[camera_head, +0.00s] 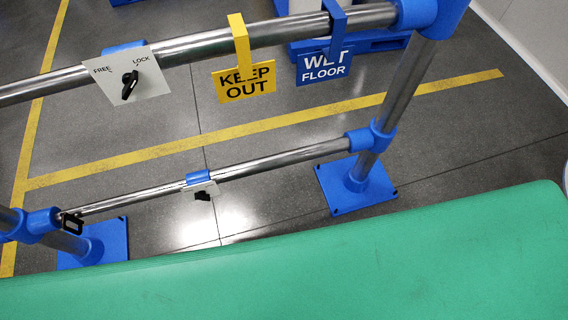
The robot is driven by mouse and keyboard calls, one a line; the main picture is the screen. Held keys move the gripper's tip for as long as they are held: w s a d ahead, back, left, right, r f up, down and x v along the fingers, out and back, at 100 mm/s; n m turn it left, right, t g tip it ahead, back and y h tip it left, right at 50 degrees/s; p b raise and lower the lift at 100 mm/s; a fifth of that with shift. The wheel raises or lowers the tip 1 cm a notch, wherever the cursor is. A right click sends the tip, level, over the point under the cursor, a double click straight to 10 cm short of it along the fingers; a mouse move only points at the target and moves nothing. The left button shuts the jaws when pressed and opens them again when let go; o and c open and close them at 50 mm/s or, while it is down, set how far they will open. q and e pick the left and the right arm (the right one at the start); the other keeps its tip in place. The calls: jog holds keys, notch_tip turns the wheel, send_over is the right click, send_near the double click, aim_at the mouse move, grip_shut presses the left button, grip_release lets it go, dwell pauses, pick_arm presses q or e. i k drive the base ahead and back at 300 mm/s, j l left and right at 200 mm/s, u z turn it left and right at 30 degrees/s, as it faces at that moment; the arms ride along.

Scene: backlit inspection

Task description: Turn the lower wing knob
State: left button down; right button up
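The lower wing knob (202,196) is small and black. It sits on a small pale plate clamped by a blue collar (198,177) to the middle of the lower metal rail (265,157). The plate is seen steeply from above, so any markings and the knob's exact angle cannot be read. A second black wing knob (130,85) is on a larger plate (150,66) marked FREE and LOCK, on the upper rail; its wing stands roughly upright, slightly tilted. Neither of my grippers shows in the head view.
A yellow KEEP OUT sign (233,80) and a blue WET FLOOR sign (312,75) hang from the upper rail. A small black item (72,223) is at the lower rail's left end. A green surface (400,265) fills the front, close below the lower rail.

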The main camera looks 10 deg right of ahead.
aim_at(201, 195)
jog(key=k+u, duration=0.15)
jog(key=u, duration=0.55)
